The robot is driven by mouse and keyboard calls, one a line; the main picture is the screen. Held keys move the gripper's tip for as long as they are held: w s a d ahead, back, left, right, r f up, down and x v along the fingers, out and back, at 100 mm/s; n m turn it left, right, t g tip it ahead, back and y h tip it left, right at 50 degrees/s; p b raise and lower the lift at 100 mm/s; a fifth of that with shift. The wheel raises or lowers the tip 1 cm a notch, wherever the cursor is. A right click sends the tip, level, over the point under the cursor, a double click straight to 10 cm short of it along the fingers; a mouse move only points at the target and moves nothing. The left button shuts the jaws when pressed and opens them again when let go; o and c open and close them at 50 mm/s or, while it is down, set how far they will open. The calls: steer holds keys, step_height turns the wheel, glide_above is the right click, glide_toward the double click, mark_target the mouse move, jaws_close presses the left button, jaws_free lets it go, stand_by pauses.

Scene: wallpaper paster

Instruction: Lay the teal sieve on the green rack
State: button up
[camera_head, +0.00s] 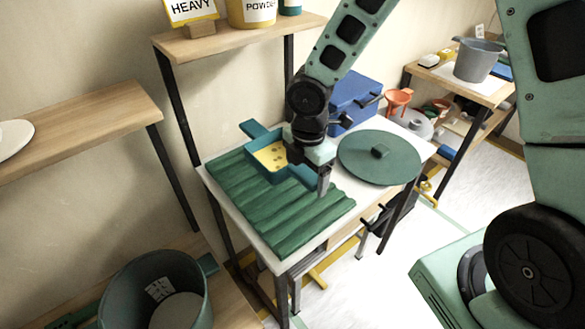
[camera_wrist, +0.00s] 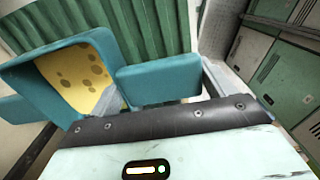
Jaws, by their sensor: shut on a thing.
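The teal sieve (camera_head: 270,174) has a rectangular teal frame, a yellow inside with dark spots and a flat tab at each end. It also shows in the wrist view (camera_wrist: 25,80). My gripper (camera_head: 322,178) is shut on the sieve's near tab (camera_wrist: 158,80), with a finger on either side. The green rack (camera_head: 245,205) is a ridged slab on the white table, also in the wrist view (camera_wrist: 140,22). In the head view the sieve is over the rack's back right part. I cannot tell whether it touches the rack.
A round green lid (camera_head: 380,165) with a knob lies right of the rack on the white table (camera_head: 337,217). A blue box (camera_head: 355,95) and an orange funnel (camera_head: 398,98) are behind. A wooden shelf (camera_head: 240,38) stands at the back left. A dark pot (camera_head: 150,290) is at front left.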

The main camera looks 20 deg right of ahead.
steer(key=b, duration=0.1)
glide_above(306, 211)
step_height(306, 211, down, 6)
steer(key=shift+w+r, duration=0.1)
steer(key=shift+f+b, duration=0.3)
steer(key=shift+f, duration=1.7)
steer(key=shift+f, duration=0.2)
steer(key=o, duration=1.1)
steer(key=shift+r, duration=0.15)
